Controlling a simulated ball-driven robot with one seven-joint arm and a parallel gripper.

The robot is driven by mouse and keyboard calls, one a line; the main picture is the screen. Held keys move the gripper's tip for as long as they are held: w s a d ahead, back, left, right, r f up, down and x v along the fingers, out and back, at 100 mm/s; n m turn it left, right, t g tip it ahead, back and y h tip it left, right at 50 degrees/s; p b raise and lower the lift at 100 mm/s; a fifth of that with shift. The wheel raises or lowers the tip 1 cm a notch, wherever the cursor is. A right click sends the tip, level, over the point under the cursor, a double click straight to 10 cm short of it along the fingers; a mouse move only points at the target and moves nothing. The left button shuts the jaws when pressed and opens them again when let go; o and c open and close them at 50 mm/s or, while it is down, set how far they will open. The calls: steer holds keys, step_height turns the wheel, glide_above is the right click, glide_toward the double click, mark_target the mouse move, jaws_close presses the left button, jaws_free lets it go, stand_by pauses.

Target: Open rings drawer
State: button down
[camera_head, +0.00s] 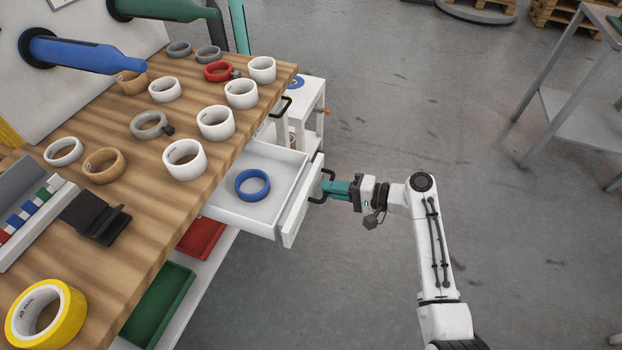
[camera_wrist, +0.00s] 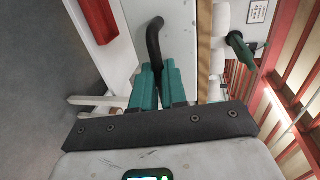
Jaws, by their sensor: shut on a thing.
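The rings drawer (camera_head: 226,214) is pulled out from under the wooden workbench in the head view. It is white, and a blue ring (camera_head: 252,185) lies inside it. Its front panel (camera_head: 300,207) carries a black handle (camera_head: 321,188). My gripper (camera_head: 334,188), with teal fingers, is shut on this handle from the right. In the wrist view the handle (camera_wrist: 154,45) rises between the teal fingers of my gripper (camera_wrist: 157,82). The finger contact on the handle is partly hidden.
The workbench top (camera_head: 150,215) holds several white, grey, brown and red rings and a yellow tape roll (camera_head: 46,314). A red bin (camera_head: 201,239) and a green bin (camera_head: 157,303) sit below. Open grey floor (camera_head: 420,90) lies right of the drawer. A metal table (camera_head: 577,125) stands far right.

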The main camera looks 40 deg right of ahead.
steer(key=shift+f+v, duration=0.15)
steer(key=shift+v, duration=0.55)
steer(key=shift+f+v, duration=0.15)
steer(key=shift+v, duration=0.55)
steer(key=c, duration=1.2)
jaws_free()
steer(key=shift+s, duration=0.1)
steer(key=v, duration=1)
steer(key=shift+s+d+r, duration=0.1)
steer(key=shift+s+d, duration=0.1)
steer(key=shift+s, duration=0.05)
